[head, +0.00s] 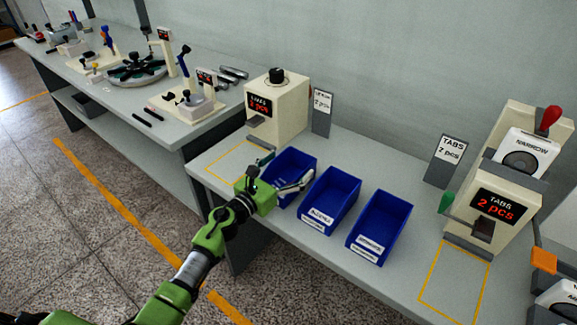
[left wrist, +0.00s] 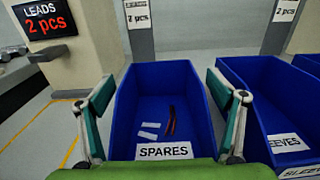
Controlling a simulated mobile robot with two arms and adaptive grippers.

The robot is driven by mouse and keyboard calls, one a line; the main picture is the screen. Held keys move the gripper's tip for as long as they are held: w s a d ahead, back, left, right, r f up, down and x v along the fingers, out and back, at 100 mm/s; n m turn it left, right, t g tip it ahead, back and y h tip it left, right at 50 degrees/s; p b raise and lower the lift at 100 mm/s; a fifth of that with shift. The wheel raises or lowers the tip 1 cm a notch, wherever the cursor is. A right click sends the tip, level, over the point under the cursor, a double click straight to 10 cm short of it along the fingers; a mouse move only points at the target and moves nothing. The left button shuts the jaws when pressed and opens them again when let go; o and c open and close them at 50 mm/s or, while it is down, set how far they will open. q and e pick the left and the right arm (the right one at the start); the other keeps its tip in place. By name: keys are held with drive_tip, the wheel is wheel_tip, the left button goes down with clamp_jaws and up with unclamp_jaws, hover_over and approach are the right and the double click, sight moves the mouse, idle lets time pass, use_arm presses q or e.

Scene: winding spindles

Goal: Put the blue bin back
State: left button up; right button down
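Three blue bins stand in a row on the grey bench. The leftmost blue bin (head: 292,164) reads SPARES in the left wrist view (left wrist: 165,85). It holds a few white pieces and thin red and dark pieces. The middle blue bin (head: 336,192) and the right blue bin (head: 385,220) have white front labels. My left gripper (head: 279,172) is at the SPARES bin, with its fingers spread wide, one on each side of the bin. In the left wrist view my left gripper (left wrist: 163,100) appears open; firm contact with the walls cannot be told. My right gripper is not in view.
A LEADS dispenser (head: 279,105) stands behind left, with a yellow outlined area (head: 236,163) before it. A TABS dispenser (head: 498,200) stands at the right, with another outlined area (head: 452,285). Sign cards (head: 445,160) stand behind the bins. A second bench extends far left.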

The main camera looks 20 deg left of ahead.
use_arm(q)
drive_tip(key=shift+r, duration=0.2)
drive_tip(key=b+v, duration=0.1)
drive_tip(key=v, duration=1)
drive_tip(key=shift+s+f, duration=0.15)
drive_tip(key=shift+s+a, duration=0.15)
drive_tip(key=shift+s, duration=0.2)
